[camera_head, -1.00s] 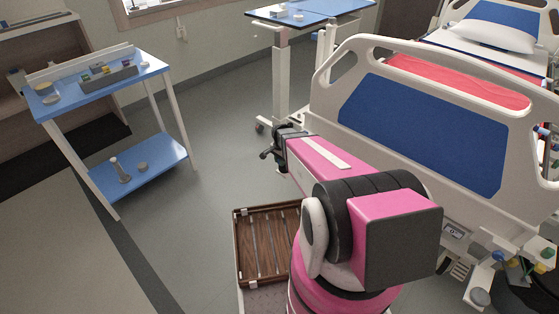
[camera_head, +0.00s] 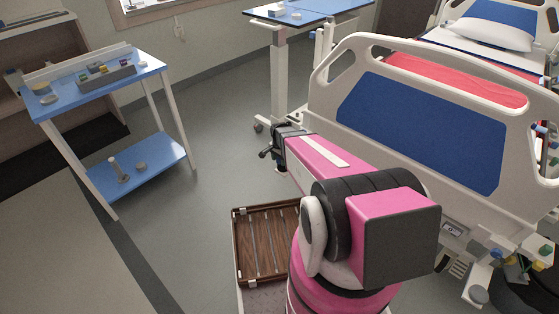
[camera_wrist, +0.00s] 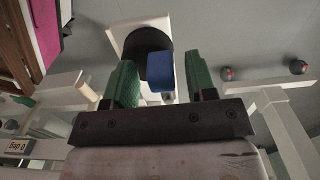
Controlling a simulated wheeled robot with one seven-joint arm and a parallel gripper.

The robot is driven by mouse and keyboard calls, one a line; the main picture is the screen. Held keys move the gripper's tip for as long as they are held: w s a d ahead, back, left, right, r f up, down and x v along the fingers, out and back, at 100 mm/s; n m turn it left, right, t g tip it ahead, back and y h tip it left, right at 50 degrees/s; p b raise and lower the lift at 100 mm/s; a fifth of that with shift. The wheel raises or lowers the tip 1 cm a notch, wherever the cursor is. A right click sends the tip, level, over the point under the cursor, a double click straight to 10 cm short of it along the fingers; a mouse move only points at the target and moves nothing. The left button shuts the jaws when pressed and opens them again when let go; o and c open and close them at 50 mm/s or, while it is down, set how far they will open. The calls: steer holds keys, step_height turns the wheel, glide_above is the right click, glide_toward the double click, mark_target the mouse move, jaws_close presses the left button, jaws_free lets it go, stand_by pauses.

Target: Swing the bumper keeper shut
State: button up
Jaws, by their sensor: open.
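In the wrist view a small blue block (camera_wrist: 160,73), which may be the bumper keeper, shows between the two green-padded fingers of my gripper (camera_wrist: 163,80). A black rounded piece (camera_wrist: 144,42), perhaps the bumper, lies behind it on a white plate (camera_wrist: 120,32). My gripper is open, with a finger on either side of the blue block. I cannot tell whether either finger touches it. In the head view my pink arm reaches toward the foot end of the bed (camera_head: 420,130), and the fingers and blue block cannot be made out there.
A blue-topped trolley (camera_head: 70,97) holding small items stands at left. An overbed table (camera_head: 318,10) stands at the back. A brown slatted tray (camera_head: 236,245) is beside my base. Two red-centred dark wheels (camera_wrist: 298,67) show in the wrist view. The floor between trolley and bed is clear.

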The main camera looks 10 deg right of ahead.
step_height(320, 180, up, 10)
steer(key=shift+r, duration=0.25)
stand_by(0.6)
steer(key=s+r+n, duration=0.9)
steer(key=s+n, duration=0.1)
steer(key=s, duration=0.4)
steer(key=shift+s+a+n, duration=0.15)
steer(key=shift+s+n, duration=0.15)
steer(key=shift+s, duration=0.1)
steer(key=shift+r, duration=0.1)
stand_by(1.0)
